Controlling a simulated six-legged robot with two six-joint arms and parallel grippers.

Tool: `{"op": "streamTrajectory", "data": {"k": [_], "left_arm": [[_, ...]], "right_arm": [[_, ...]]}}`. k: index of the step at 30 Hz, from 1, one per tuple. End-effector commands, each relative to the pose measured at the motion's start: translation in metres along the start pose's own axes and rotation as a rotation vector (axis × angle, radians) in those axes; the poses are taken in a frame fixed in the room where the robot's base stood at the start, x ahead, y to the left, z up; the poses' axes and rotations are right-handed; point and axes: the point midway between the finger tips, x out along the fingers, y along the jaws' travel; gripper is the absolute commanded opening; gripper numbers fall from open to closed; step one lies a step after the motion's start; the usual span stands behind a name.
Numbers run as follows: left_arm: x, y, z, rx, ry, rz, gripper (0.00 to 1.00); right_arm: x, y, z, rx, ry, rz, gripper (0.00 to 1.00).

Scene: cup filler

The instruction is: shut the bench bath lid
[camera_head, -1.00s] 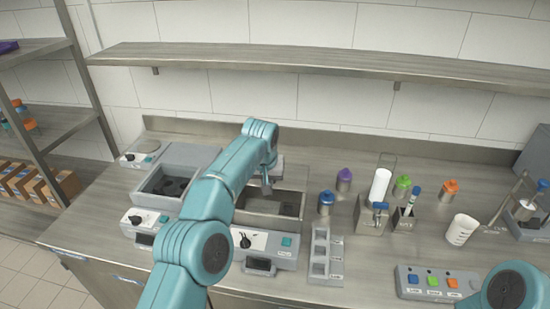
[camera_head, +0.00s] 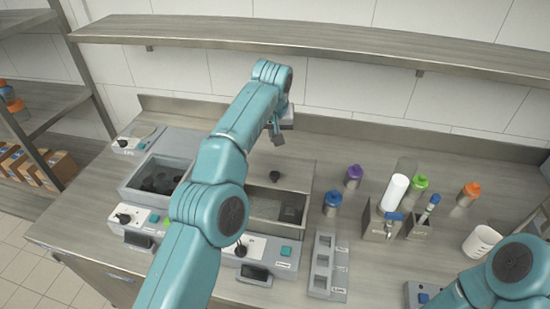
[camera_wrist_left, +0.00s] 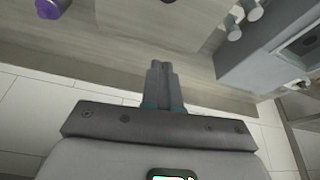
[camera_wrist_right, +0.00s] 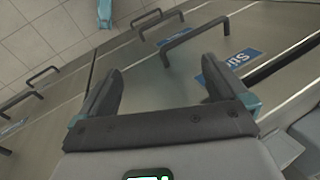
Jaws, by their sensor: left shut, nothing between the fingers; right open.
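A steel bath (camera_head: 264,207) stands on the bench in the middle of the head view, its front part open and dark inside. A flat grey lid panel (camera_head: 297,168) with a small dark knob (camera_head: 275,176) lies across its rear part. My left gripper (camera_head: 277,138) is shut and empty, above and behind the panel, apart from the knob. In the left wrist view its closed fingers (camera_wrist_left: 160,72) point toward the panel (camera_wrist_left: 150,18). My right gripper (camera_wrist_right: 165,85) is open and empty, facing cabinet fronts with handles; its fingers are outside the head view.
A second open basin (camera_head: 130,192) with dark contents stands to the left. Control panels with dials run along the front. A grey rack (camera_head: 326,290), capped bottles (camera_head: 332,203), and a white cup (camera_head: 481,242) stand to the right. A shelf (camera_head: 330,40) hangs above the back.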

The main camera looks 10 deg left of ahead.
Motion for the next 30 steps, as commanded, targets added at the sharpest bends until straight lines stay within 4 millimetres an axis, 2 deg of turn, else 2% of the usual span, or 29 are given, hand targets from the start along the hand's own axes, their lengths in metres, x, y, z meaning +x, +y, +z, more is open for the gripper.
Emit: {"op": "streamTrajectory", "data": {"k": [2,8,16,18,27,30], "left_arm": [[0.006,-0.002,0.002,-0.001,-0.001,-0.001,0.0],[0.043,-0.003,0.006,-0.001,-0.003,-0.001,0.0],[0.09,-0.003,0.005,0.0,-0.006,-0.002,0.0],[0.093,-0.003,0.009,0.002,-0.002,-0.001,0.0],[0.092,-0.002,0.025,0.003,-0.003,0.0,0.0],[0.088,-0.002,0.031,0.003,-0.005,-0.002,0.0]], "right_arm": [[0.001,0.0,0.0,0.0,0.0,0.0,1.0],[-0.001,0.0,0.0,0.0,0.0,0.0,1.0],[-0.019,-0.007,0.0,0.0,0.0,0.0,1.0],[-0.007,-0.002,0.0,0.0,0.001,0.0,1.0],[0.015,0.006,0.0,0.0,0.0,0.0,1.0],[0.014,0.005,0.0,0.0,0.0,0.0,1.0]]}}
